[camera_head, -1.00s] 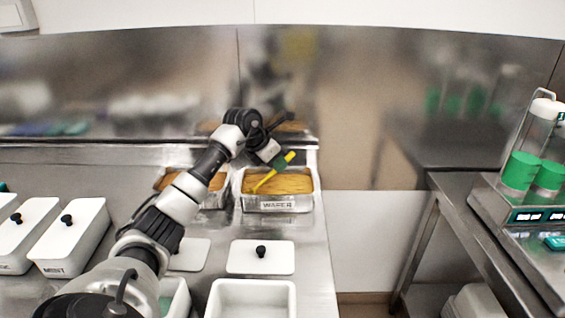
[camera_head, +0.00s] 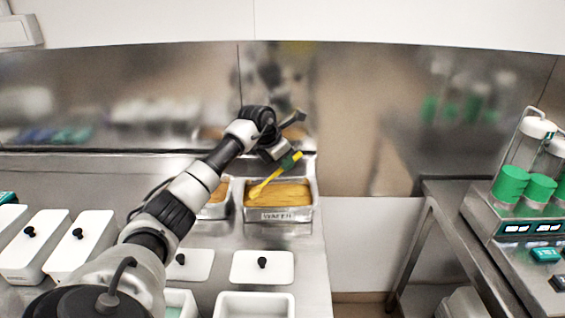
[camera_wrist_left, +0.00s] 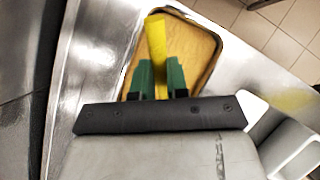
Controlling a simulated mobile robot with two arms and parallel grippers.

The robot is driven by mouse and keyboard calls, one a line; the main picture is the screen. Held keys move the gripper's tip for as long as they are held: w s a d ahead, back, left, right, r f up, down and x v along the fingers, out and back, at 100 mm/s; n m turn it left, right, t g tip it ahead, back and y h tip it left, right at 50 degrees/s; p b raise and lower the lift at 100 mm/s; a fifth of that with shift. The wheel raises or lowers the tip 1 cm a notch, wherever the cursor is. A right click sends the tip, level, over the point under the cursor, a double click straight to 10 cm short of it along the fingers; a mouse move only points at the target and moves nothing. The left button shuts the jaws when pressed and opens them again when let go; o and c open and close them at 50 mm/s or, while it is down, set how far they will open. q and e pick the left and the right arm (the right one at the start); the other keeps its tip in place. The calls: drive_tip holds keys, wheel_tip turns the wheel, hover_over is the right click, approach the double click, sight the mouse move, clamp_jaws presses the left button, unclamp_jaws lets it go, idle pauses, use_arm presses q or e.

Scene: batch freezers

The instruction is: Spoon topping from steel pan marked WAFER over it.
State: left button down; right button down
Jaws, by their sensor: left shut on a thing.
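The steel pan marked WAFER (camera_head: 279,214) stands on the steel counter and is full of a golden-brown topping (camera_head: 290,194). My left gripper (camera_head: 288,160) is above the pan's back part, shut on a yellow spoon (camera_head: 272,178). The spoon slants down to the left, and its low end is at the topping; I cannot tell how deep it goes. In the left wrist view the green fingers (camera_wrist_left: 158,80) hold the yellow spoon (camera_wrist_left: 156,42) over the topping (camera_wrist_left: 190,50). My right gripper is not in view.
A second steel pan (camera_head: 214,211) stands left of it, partly behind my arm. In front are an open white tub (camera_head: 254,296) and a white lid (camera_head: 262,267) with a black knob. Lidded white tubs (camera_head: 82,243) stand at left. A steel wall (camera_head: 360,120) closes the back.

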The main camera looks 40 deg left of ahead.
sight(297, 154)
use_arm(q)
drive_tip(key=shift+w+r, duration=0.1)
drive_tip(key=shift+r, duration=0.35)
drive_tip(key=w+g+p, duration=0.1)
drive_tip(key=p, duration=0.2)
drive_tip(key=shift+d, duration=0.2)
drive_tip(key=shift+w+d+r+g+y+p, duration=0.1)
drive_tip(key=shift+w+d+g+y+p, duration=0.15)
drive_tip(key=shift+w+g+p, duration=0.65)
drive_tip(key=shift+s+p, duration=0.15)
drive_tip(key=shift+p, duration=0.25)
drive_tip(key=shift+w+d, duration=0.1)
drive_tip(key=shift+w, duration=0.1)
drive_tip(key=shift+w+g+y, duration=0.25)
drive_tip(key=shift+g+y, duration=0.1)
drive_tip(key=shift+g, duration=0.15)
drive_tip(key=shift+d, duration=0.1)
